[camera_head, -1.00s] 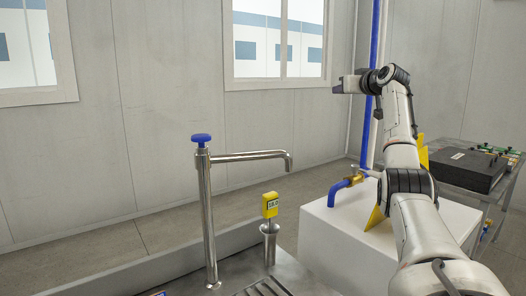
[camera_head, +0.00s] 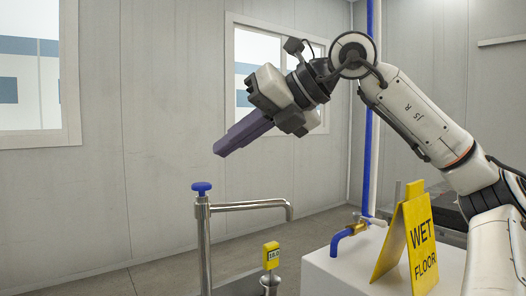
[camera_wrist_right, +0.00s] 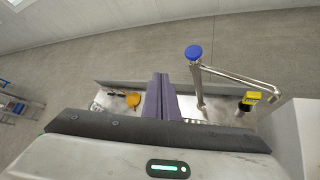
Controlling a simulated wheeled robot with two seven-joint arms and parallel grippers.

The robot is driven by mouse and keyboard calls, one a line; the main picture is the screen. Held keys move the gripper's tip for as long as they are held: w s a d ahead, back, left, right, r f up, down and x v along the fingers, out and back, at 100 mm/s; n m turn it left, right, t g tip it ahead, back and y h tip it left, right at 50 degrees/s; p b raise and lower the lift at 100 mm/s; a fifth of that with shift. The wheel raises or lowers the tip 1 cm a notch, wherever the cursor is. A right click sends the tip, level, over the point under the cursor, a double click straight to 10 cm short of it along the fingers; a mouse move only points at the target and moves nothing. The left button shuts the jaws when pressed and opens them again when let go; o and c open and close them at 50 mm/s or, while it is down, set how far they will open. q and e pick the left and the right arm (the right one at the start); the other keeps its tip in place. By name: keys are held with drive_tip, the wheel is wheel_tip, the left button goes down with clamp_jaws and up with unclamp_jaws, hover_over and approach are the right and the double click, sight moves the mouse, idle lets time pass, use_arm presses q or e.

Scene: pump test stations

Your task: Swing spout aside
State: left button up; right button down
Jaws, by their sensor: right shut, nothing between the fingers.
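The metal spout (camera_head: 250,205) reaches right from the top of an upright post with a blue knob (camera_head: 202,188), and its tip bends down. The spout also shows in the right wrist view (camera_wrist_right: 237,79), to the right of the fingers. My right gripper (camera_head: 222,150) is shut and empty, its purple fingers pointing down and left. In the head view it appears above the spout, apart from it. In the right wrist view the shut fingers (camera_wrist_right: 160,82) point toward the sink, left of the post. My left gripper is in neither view.
A yellow gauge (camera_head: 271,255) stands below the spout's tip. A yellow wet floor sign (camera_head: 410,240) and a brass tap with a blue outlet (camera_head: 349,236) are at a white block (camera_head: 330,275) on the right. A blue pipe (camera_head: 369,150) runs up the wall.

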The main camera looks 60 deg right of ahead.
drive_tip(key=s+d+f+m+g+h, duration=0.1)
drive_tip(key=s+d+f+g+h, duration=0.15)
drive_tip(key=f, duration=0.25)
drive_tip(key=m+g+h+b, duration=0.1)
drive_tip(key=m+g+h, duration=0.1)
drive_tip(key=h, duration=0.3)
approach(263, 201)
wheel_tip(263, 201, down, 5)
drive_tip(key=w, duration=0.1)
drive_tip(key=w+d+p, duration=0.1)
drive_tip(key=w, duration=0.1)
drive_tip(key=shift+w+d+f+p, duration=0.15)
drive_tip(key=shift+d+f+p, duration=0.1)
drive_tip(key=shift+d+p, duration=0.1)
drive_tip(key=shift+d, duration=0.1)
